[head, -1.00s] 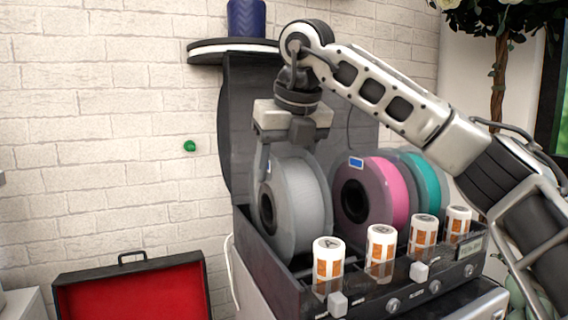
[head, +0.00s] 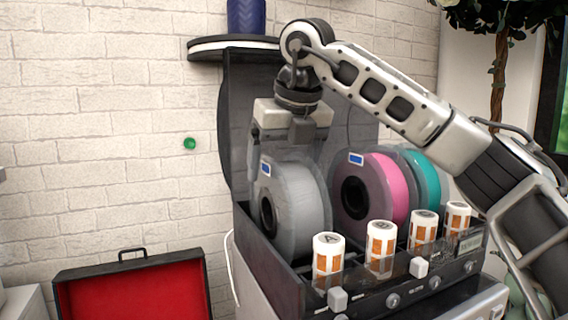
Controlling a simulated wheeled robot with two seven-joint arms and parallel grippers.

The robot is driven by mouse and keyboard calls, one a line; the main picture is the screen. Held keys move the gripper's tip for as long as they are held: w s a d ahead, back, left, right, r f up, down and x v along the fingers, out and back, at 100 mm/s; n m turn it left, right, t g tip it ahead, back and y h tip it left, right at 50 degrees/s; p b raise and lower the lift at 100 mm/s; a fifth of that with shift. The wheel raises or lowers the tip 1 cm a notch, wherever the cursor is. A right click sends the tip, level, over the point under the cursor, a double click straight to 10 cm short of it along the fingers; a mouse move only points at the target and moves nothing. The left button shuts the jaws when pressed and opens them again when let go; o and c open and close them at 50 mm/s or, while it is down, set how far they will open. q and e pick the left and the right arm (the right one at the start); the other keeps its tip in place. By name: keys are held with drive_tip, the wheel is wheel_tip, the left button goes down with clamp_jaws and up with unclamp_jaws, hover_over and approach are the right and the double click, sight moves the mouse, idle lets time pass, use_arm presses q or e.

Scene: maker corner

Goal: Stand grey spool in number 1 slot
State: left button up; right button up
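The grey spool (head: 300,205) stands upright in the leftmost place of the dark open dry box (head: 287,278). Its blue-edged label and dark hub face left. My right gripper (head: 284,143) is directly above the spool's top, pointing down. Its left finger stands clear of the spool's left side, so it looks open. The other finger is partly hidden behind the gripper body and spool. No slot number is readable on the box. My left gripper is not in view.
A pink spool (head: 392,195) and a teal spool (head: 428,185) stand to the right in the box. Several white-orange canisters (head: 381,250) line its front. A red-lined case (head: 135,290) lies open at lower left. A shelf with a blue vase (head: 246,17) is above.

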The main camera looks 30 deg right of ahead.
drive_tip(key=shift+f, duration=0.25)
use_arm(q)
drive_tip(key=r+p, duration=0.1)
drive_tip(key=p, duration=0.2)
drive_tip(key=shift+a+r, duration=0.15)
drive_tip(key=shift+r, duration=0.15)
use_arm(e)
drive_tip(key=v, duration=1.6)
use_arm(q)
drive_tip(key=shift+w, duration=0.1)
use_arm(e)
drive_tip(key=shift+r, duration=0.15)
